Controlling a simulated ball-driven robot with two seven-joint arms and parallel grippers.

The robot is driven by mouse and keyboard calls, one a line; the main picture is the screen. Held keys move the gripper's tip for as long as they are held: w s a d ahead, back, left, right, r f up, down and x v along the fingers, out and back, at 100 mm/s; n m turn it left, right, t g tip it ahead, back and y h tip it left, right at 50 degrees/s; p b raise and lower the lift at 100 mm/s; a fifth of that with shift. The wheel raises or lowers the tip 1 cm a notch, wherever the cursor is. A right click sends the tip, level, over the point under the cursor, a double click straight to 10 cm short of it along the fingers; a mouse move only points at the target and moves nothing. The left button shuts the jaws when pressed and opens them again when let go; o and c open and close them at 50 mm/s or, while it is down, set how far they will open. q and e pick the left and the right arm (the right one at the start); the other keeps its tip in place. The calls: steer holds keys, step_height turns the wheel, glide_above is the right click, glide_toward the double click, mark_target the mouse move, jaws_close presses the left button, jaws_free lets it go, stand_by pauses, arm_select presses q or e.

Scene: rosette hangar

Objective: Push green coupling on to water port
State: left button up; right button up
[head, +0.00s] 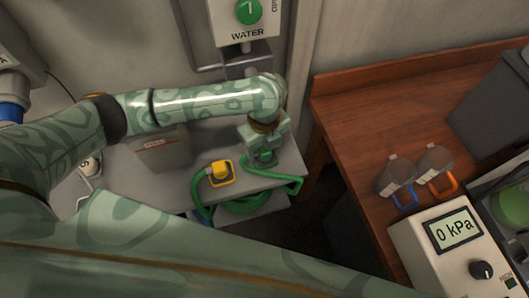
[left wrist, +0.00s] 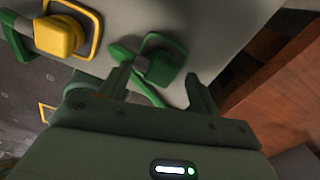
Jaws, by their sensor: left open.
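The green coupling (left wrist: 160,66) lies on the grey bench, with a green square handle frame and a grey middle. In the left wrist view it sits just beyond and between the fingertips of my left gripper (left wrist: 157,85), which is open and empty. In the head view the left gripper (head: 263,160) points down over the bench's right part, beside the coupling's green handle (head: 288,185), and hides most of the coupling. The WATER panel (head: 246,17) with its green knob is on the wall behind. A grey block (head: 248,60) sits below its label; I cannot make out the port opening. My right gripper is not in view.
A yellow coupling (head: 220,173) lies left of the green one on the bench (head: 185,183), and a green hose (head: 245,205) loops at the front edge. A wooden table (head: 350,110) to the right holds two bottles (head: 396,174) and a gauge box reading 0 kPa (head: 420,245).

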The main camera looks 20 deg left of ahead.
arm_select(q)
steer(key=shift+f, duration=0.75)
steer(key=shift+r, duration=0.1)
steer(key=c, duration=1)
